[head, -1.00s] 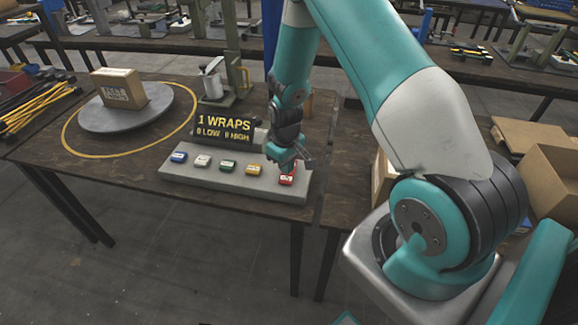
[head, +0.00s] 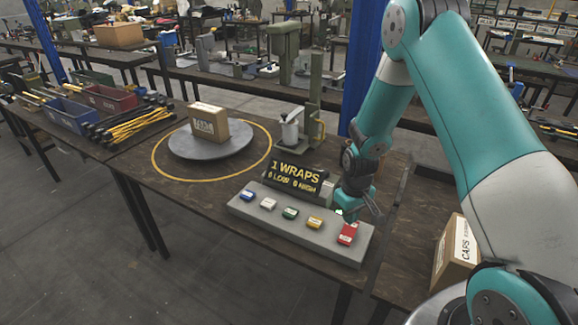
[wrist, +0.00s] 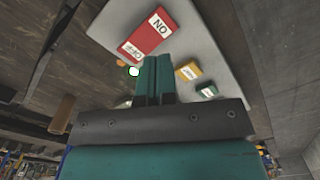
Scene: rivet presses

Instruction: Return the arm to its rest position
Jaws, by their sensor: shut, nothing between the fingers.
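My gripper (head: 360,218) hangs at the end of my teal arm, just above the right end of the grey button panel (head: 245,212). It is shut and empty. In the wrist view my gripper (wrist: 155,62) points at the panel, close to the red button (wrist: 147,35) with its white labels. The red button also shows in the head view (head: 348,233), just below and left of the fingertips. I cannot tell whether they touch. Blue, white, green and yellow buttons sit to its left. The display (head: 296,177) reads "1 WRAPS, 0 LOW 0 HIGH".
A cardboard box (head: 208,123) stands on a round grey turntable (head: 182,147) inside a yellow ring. A clamp post (head: 312,115) stands behind the panel. A carton marked CAPS (head: 455,252) is at the right. Red and blue bins (head: 103,97) and yellow-black tools (head: 135,125) lie at the left.

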